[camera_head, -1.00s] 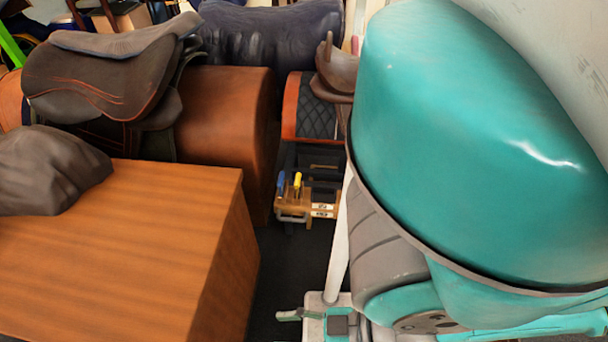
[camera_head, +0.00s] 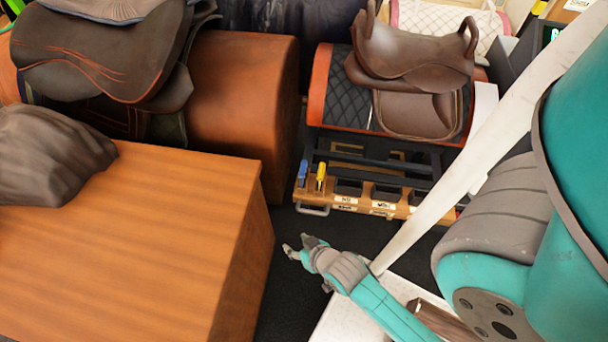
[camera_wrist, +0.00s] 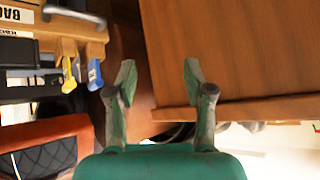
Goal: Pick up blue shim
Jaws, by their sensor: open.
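The blue shim (camera_head: 303,173) stands upright in a wooden rack (camera_head: 345,195) at its left end, in the head view. A yellow shim (camera_head: 321,176) stands just right of it. In the wrist view the blue shim (camera_wrist: 95,75) shows at the upper left, with the yellow shim (camera_wrist: 68,76) beside it. My gripper (camera_wrist: 157,75) is open and empty, its fingers apart, with the wooden box side ahead and the blue shim left of the fingers. In the head view my gripper (camera_head: 297,249) is in front of the rack, below the shims.
A large wooden box (camera_head: 120,245) fills the left front. A brown saddle (camera_head: 415,75) sits on a padded stand behind the rack. Another saddle (camera_head: 100,45) is at the upper left. Dark floor (camera_head: 285,285) shows between box and arm.

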